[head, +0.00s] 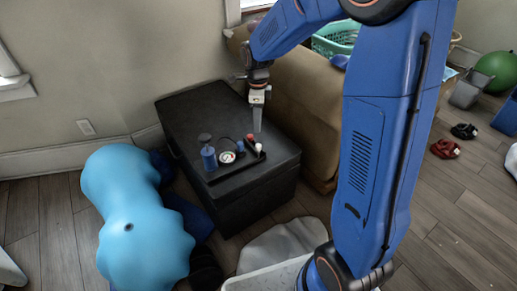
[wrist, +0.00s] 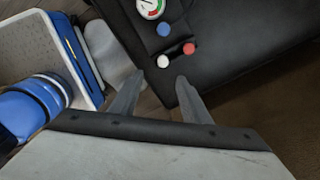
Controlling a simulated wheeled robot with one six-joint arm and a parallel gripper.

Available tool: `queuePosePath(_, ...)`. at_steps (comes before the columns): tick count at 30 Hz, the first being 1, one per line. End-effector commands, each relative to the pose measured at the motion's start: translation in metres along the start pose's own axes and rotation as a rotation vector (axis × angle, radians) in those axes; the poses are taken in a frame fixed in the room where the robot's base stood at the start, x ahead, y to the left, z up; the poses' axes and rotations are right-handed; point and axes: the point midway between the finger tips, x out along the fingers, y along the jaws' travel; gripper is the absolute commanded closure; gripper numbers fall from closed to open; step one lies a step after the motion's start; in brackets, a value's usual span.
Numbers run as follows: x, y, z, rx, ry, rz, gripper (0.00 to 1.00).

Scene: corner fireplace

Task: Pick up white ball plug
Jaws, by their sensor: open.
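The white ball plug (wrist: 163,61) is a small white ball at the edge of a dark tray, just beyond my fingertips in the wrist view. In the head view the white ball plug (head: 258,147) sits at the tray's right end, close below my gripper (head: 256,128). In the wrist view my gripper (wrist: 159,76) has its two fingers apart with nothing between them. The ball lies ahead of the gap, and no contact shows.
A red ball (wrist: 189,48) and a blue ball (wrist: 163,29) sit close by. The black tray (head: 214,178) also holds a gauge (head: 227,156) and a blue bottle-like object (head: 208,157). It rests on a black chest (head: 190,107). A tan sofa (head: 300,95) stands close on the right.

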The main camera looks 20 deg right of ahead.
Motion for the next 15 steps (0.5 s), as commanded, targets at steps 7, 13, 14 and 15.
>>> queuePosePath(7,0.045,0.0,0.0,-0.001,0.001,0.003,0.57)
queuePosePath(13,0.07,0.0,0.0,-0.001,0.0,0.001,0.57)
queuePosePath(14,0.072,0.0,0.0,-0.001,0.0,0.0,0.57)
queuePosePath(15,0.074,0.0,0.0,-0.001,0.0,0.0,0.57)
